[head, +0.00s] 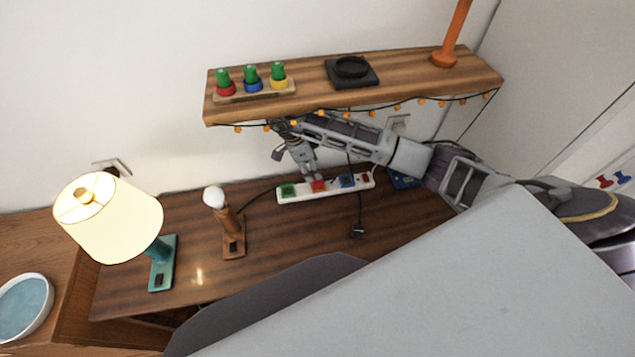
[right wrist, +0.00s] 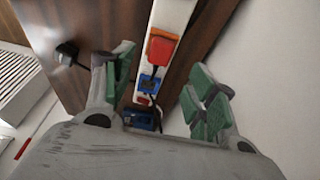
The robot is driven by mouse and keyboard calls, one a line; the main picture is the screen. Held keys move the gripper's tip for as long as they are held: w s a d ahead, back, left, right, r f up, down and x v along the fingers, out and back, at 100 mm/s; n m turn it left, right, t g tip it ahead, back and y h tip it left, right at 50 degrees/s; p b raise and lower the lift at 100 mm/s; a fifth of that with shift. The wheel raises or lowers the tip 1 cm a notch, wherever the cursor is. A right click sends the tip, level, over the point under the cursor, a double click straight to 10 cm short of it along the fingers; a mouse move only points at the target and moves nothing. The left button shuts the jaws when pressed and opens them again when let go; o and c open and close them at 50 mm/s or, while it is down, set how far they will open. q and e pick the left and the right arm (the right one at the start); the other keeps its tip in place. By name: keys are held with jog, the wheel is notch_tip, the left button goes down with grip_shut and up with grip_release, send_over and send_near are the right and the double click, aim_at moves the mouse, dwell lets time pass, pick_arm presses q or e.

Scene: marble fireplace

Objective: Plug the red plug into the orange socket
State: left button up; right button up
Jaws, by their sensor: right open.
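The white power strip (head: 334,191) lies on the brown desk and also shows in the right wrist view (right wrist: 172,12). The red plug (right wrist: 160,50) sits on the strip, with the orange socket (right wrist: 167,34) showing as an orange edge around it. It appears seated, but its exact depth cannot be told. The red plug also shows in the head view (head: 318,187). My right gripper (head: 311,177) points down just above the red plug. Its green-padded fingers (right wrist: 162,80) are spread apart, with nothing between them held. My left gripper is not in view.
A wooden shelf (head: 300,103) with hanging string lights is close above my right arm. A blue plug (head: 347,181) neighbours the red one. A black plug (head: 358,231) lies in front. A bulb lamp (head: 233,240) and teal lamp (head: 162,265) stand left.

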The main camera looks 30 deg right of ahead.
aim_at(318, 183)
jog(key=shift+f, duration=0.1)
jog(key=shift+d+f, duration=0.2)
jog(key=shift+f, duration=0.35)
jog(key=shift+p+x, duration=0.7)
jog(key=shift+x, duration=2.4)
jog(key=c, duration=1.1)
jog(key=shift+r, duration=0.1)
